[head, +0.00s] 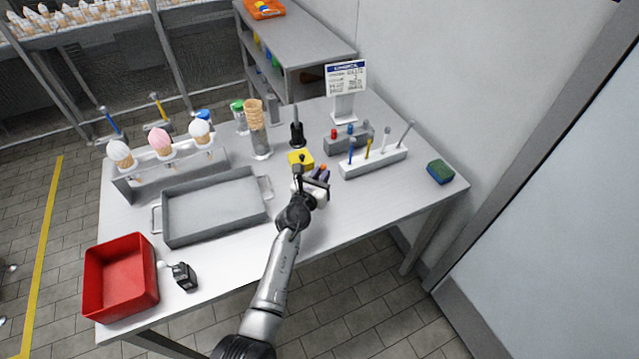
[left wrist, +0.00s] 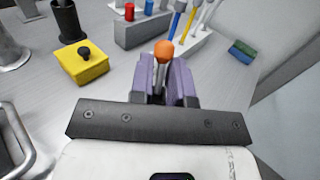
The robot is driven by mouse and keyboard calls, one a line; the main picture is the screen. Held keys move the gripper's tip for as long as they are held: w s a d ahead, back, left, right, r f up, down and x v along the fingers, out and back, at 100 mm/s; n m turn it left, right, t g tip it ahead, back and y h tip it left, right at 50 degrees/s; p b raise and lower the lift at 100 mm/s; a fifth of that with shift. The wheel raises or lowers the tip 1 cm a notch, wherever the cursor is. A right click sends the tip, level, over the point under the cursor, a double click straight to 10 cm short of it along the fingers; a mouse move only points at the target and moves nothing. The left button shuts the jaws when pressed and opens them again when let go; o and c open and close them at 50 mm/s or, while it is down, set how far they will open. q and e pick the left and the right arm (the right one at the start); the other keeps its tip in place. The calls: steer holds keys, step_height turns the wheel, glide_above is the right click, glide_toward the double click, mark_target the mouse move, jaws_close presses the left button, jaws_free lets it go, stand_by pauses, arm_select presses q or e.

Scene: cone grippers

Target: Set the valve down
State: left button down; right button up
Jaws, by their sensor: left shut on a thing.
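My left gripper (head: 318,176) reaches over the right-middle of the grey table. Its purple fingers (left wrist: 165,80) are shut on a small piece with an orange ball top (left wrist: 164,50) and a short stem, which I take as the valve. The orange top also shows small in the head view (head: 323,168). The fingers hide its lower part, and I cannot tell whether it touches the table. A yellow block with a black knob (left wrist: 82,64) stands to the left of the fingers, apart from them. My right gripper is in neither view.
A white rack (head: 373,162) with upright tools and a grey block with coloured pegs (head: 349,138) stand beyond the gripper. A grey tray (head: 215,205) lies left, a red bin (head: 121,279) front left. A green-blue sponge (head: 440,171) lies right.

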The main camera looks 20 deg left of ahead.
arm_select(q)
steer(key=shift+f+b, duration=0.4)
steer(key=shift+f, duration=0.75)
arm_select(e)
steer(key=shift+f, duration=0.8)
arm_select(q)
steer(key=shift+f, duration=0.2)
steer(key=c, duration=1.1)
jaws_free()
